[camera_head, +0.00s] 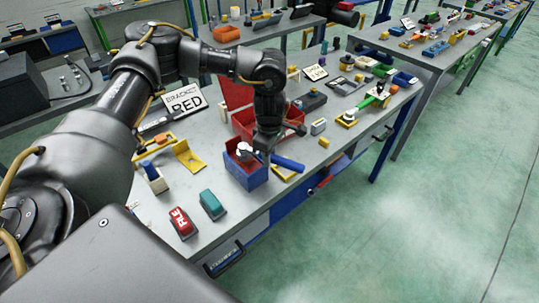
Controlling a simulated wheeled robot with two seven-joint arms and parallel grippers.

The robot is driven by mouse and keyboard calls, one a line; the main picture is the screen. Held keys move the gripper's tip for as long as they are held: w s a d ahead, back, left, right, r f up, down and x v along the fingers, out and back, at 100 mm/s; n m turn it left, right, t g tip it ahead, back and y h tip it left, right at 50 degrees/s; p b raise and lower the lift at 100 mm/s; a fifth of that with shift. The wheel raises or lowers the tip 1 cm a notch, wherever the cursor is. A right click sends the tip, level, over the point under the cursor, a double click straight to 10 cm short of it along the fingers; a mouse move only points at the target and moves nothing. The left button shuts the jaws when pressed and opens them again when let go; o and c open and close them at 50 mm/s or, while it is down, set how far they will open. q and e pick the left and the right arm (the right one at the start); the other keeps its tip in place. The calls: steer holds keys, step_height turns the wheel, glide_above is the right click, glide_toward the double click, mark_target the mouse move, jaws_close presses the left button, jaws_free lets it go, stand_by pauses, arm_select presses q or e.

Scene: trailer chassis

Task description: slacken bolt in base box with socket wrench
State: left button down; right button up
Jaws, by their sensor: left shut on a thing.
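The blue base box (245,176) stands near the front edge of the grey table, in the middle of the view. My left gripper (264,153) points down at the box's right side and is shut on the socket wrench. The fingers and the inside of the box are partly hidden. My right gripper is not in view.
A red bin (243,122) stands behind the box. A red block (183,223) and a teal block (212,205) lie front left. A yellow bracket (188,156) is to the left. Small parts and a sign (184,101) crowd the table; green floor lies right.

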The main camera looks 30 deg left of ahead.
arm_select(q)
steer(key=shift+f, duration=0.35)
stand_by(0.6)
steer(key=c, duration=1.9)
jaws_free()
jaws_close()
steer(key=shift+w, duration=0.15)
steer(key=shift+w+a+n, duration=0.15)
steer(key=shift+w+n, duration=0.45)
steer(key=shift+n, duration=0.3)
steer(key=shift+w, duration=0.1)
steer(key=shift+w+a+n, duration=0.25)
steer(key=shift+w+n, duration=0.35)
steer(key=shift+n, duration=0.3)
